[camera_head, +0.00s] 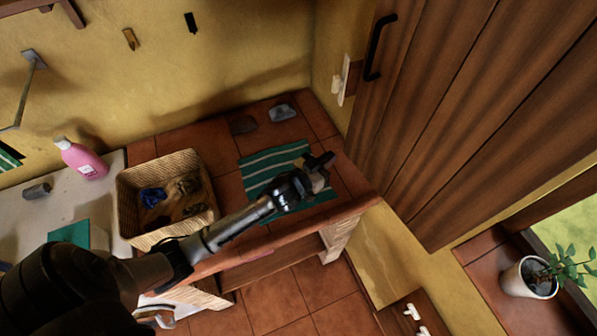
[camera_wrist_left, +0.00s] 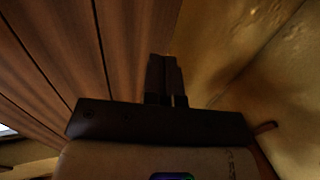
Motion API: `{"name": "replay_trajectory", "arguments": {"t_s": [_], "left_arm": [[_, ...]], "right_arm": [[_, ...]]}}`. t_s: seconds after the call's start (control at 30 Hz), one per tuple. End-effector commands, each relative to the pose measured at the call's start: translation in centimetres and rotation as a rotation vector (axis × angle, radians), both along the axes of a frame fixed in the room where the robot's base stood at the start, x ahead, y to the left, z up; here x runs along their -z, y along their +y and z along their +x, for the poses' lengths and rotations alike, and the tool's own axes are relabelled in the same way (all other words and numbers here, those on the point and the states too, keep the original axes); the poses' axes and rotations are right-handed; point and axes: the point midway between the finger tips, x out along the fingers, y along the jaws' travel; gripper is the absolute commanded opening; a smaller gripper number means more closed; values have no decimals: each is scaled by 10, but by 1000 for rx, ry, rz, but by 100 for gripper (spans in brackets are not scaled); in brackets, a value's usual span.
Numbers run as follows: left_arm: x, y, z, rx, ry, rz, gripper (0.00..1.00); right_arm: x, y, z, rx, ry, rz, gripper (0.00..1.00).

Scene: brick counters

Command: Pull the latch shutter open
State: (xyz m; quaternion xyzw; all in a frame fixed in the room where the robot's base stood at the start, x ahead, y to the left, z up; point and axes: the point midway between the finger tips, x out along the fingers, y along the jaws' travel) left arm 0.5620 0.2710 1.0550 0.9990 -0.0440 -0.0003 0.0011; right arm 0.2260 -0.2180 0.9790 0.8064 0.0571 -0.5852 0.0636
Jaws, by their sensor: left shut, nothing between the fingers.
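The wooden shutter (camera_head: 445,100) of dark brown planks fills the upper right of the head view. A black bar handle (camera_head: 376,47) is on it near its left edge. A white latch-like fitting (camera_head: 345,80) is on the yellow wall just left of the shutter. My left gripper (camera_head: 328,161) is shut and empty, above the tiled counter, below and left of the handle and apart from it. In the left wrist view the closed fingers (camera_wrist_left: 166,78) point up, with the shutter planks (camera_wrist_left: 90,50) to their left; no handle shows there. My right gripper is not in view.
A wicker basket (camera_head: 128,200) with small items and a striped green cloth (camera_head: 258,170) lie on the counter. A pink bottle (camera_head: 82,158) stands at the left. A potted plant (camera_head: 522,282) stands on the sill at lower right.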

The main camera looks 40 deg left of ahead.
Motion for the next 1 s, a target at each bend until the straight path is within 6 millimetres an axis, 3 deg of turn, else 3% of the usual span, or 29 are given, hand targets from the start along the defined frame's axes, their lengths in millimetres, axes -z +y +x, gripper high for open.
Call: {"name": "replay_trajectory", "arguments": {"t_s": [0.2,0.4,0.63,1.0], "left_arm": [[2,11,-44,0,1,1,0],[2,19,-72,0,0,1,0],[1,23,-87,0,-1,3,0],[0,24,-90,0,-3,26,0]], "right_arm": [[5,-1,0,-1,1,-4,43],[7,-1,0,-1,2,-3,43],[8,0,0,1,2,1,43],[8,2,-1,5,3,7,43]]}}
